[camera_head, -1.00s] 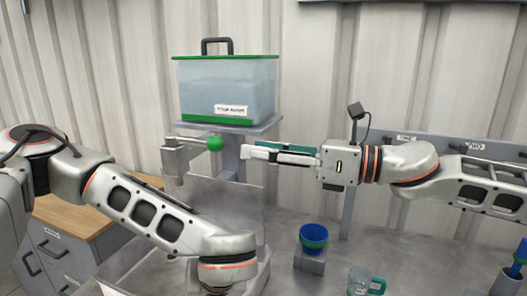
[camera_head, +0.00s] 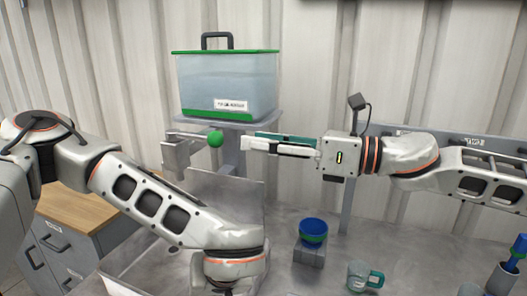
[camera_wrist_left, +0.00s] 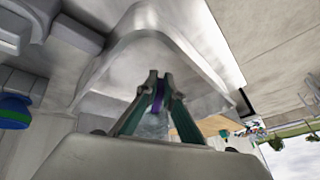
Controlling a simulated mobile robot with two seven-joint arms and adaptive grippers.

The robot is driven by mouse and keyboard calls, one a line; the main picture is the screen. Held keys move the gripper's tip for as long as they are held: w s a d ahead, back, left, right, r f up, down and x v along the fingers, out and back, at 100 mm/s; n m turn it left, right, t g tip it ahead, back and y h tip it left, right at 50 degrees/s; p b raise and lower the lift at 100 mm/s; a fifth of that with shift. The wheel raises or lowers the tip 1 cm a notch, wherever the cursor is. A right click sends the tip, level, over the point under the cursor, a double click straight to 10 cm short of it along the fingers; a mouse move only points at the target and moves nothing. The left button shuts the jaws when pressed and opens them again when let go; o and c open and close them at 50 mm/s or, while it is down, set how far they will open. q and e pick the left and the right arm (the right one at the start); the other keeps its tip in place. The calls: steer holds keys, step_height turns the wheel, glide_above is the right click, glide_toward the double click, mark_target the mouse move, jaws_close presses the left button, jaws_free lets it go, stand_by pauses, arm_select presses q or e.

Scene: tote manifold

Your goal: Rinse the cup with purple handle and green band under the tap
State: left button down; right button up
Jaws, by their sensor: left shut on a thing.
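In the left wrist view, my left gripper (camera_wrist_left: 160,80) is shut on the purple handle (camera_wrist_left: 158,95) of a cup. A clear part of the cup (camera_wrist_left: 153,125) shows between the fingers; its green band cannot be made out. In the head view this gripper and cup are hidden behind my left forearm and the basin wall. The metal tap (camera_head: 178,155) has a green ball knob (camera_head: 215,139) and stands below the water tank (camera_head: 226,85). My right gripper (camera_head: 243,144) points left, its tips just right of the knob. I cannot tell whether it is open.
A blue cup with a green band (camera_head: 313,229) stands on a grey block (camera_head: 309,254). A clear mug with a teal handle (camera_head: 358,275) stands in front. A grey holder with a blue-green item (camera_head: 517,250) is at the right edge. A wooden-topped cabinet (camera_head: 85,212) stands at left.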

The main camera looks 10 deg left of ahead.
arm_select(q)
steer(key=s+d+r+p, duration=0.1)
steer(key=s+d+r, duration=0.1)
steer(key=shift+d+r, duration=0.3)
steer(key=shift+s, duration=0.1)
stand_by(1.2)
